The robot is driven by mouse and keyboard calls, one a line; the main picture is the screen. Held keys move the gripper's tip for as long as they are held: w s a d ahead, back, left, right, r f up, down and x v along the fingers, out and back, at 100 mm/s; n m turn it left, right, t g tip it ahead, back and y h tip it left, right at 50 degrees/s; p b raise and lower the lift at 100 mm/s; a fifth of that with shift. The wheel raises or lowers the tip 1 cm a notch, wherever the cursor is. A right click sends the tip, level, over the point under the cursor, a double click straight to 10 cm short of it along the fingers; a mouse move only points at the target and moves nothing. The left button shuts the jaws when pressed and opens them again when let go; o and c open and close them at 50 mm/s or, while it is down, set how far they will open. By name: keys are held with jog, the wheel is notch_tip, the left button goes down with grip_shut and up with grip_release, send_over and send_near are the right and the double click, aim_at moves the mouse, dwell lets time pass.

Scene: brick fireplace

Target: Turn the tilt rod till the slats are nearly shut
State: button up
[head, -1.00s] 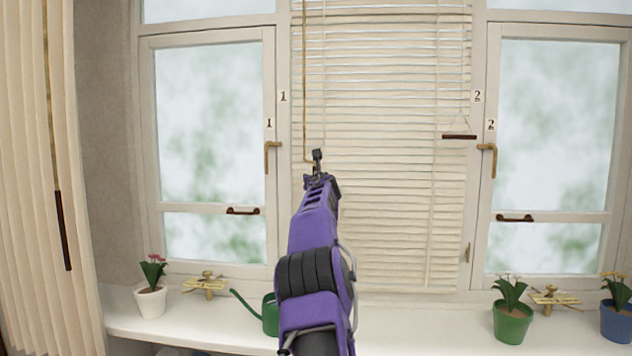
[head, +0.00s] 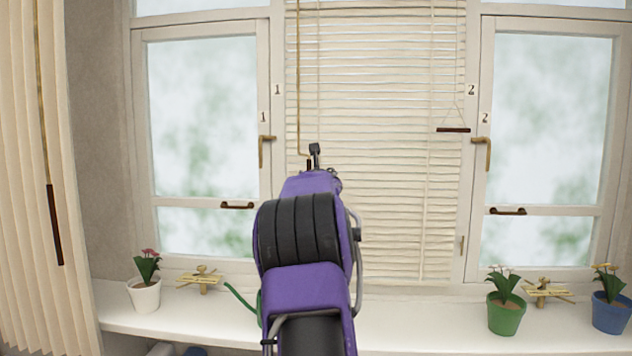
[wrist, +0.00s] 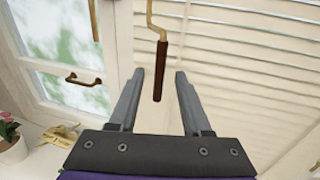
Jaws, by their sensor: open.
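The tilt rod (head: 299,80) is a thin brass rod hanging at the left side of the white blind (head: 375,180). Its brass crank and dark brown handle (wrist: 160,70) show in the wrist view, with the handle hanging upright. My gripper (wrist: 160,74) is open, with one finger on each side of the handle and a gap on both sides. In the head view my arm hides most of the gripper and the handle's lower part. The slats are tilted, with thin bright lines between many of them, clearer toward the top.
Windows with brass latches flank the blind. A dark pull bar (head: 453,130) hangs at the blind's right. On the sill stand a white flowerpot (head: 144,294), a partly hidden green watering can (head: 241,298), a green pot (head: 506,314) and a blue pot (head: 611,312).

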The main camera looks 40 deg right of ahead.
jog(key=v, duration=0.9)
jog(key=shift+s+a, duration=0.15)
jog(key=shift+s, duration=0.15)
